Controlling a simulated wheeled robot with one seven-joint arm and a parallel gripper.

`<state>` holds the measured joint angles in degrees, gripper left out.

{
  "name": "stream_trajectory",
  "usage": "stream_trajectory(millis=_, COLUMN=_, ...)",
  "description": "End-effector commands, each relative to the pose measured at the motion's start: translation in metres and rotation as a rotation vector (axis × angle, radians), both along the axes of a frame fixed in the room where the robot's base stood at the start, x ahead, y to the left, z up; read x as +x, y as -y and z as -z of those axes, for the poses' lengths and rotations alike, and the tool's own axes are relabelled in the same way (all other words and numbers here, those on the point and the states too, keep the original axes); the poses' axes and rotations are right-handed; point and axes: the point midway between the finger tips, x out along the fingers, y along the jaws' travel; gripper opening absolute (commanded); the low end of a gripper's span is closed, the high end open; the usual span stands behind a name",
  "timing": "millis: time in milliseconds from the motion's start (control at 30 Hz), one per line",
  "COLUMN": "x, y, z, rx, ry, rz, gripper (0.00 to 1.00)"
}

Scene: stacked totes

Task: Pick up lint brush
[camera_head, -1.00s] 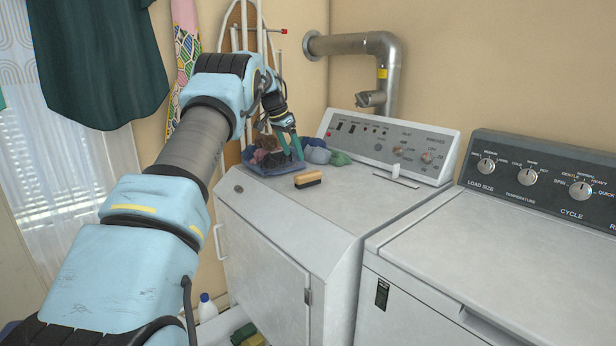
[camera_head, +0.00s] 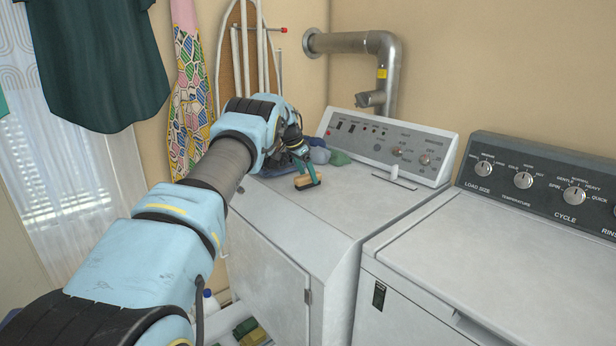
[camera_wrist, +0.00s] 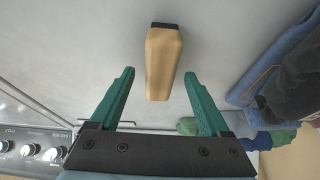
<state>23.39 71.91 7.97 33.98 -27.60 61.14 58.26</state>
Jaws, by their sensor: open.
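The lint brush has a tan wooden body and a dark end. It lies on the white dryer top; in the head view (camera_head: 299,184) my gripper partly covers it. In the wrist view the lint brush (camera_wrist: 163,62) points away from the palm, and its near end lies between the fingertips. My gripper (camera_wrist: 159,74) is open, with one teal finger on each side of the brush and a visible gap to each. In the head view my gripper (camera_head: 307,173) is right above the brush.
The control panel (camera_head: 395,145) rises at the back. The dryer top (camera_head: 345,205) in front is clear.

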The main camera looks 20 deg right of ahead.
Motion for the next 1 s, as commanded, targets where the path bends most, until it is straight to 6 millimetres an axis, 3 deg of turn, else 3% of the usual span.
stream_trajectory(millis=200, x=0.001, y=0.004, z=0.011, rx=0.001, ry=0.001, rz=0.000, gripper=0.80)
stream_trajectory(millis=1000, x=0.001, y=0.003, z=0.016, rx=0.000, ry=0.000, rz=-0.001, gripper=0.80)
